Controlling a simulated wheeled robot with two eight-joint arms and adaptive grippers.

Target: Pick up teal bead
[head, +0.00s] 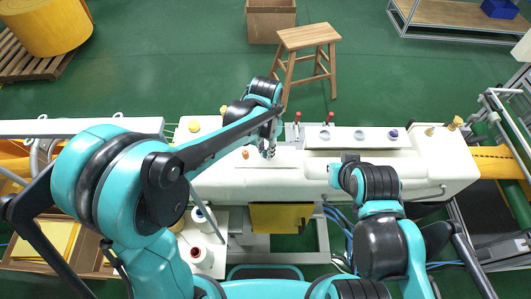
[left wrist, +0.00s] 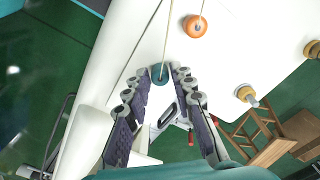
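The teal bead (left wrist: 158,74) sits between the fingertips of my left gripper (left wrist: 162,70) in the left wrist view, with a pale cord running up from it. The fingers stand apart on either side of it, with little gap; contact is not clear. In the head view my left gripper (head: 268,150) is over the white machine top and hides the teal bead. My right gripper (head: 349,158) is at the right of the white top, small and dark; its fingers cannot be made out.
An orange bead (head: 245,155) lies just left of my left gripper, also with a cord in the left wrist view (left wrist: 195,26). A wooden stool (head: 308,40) stands behind.

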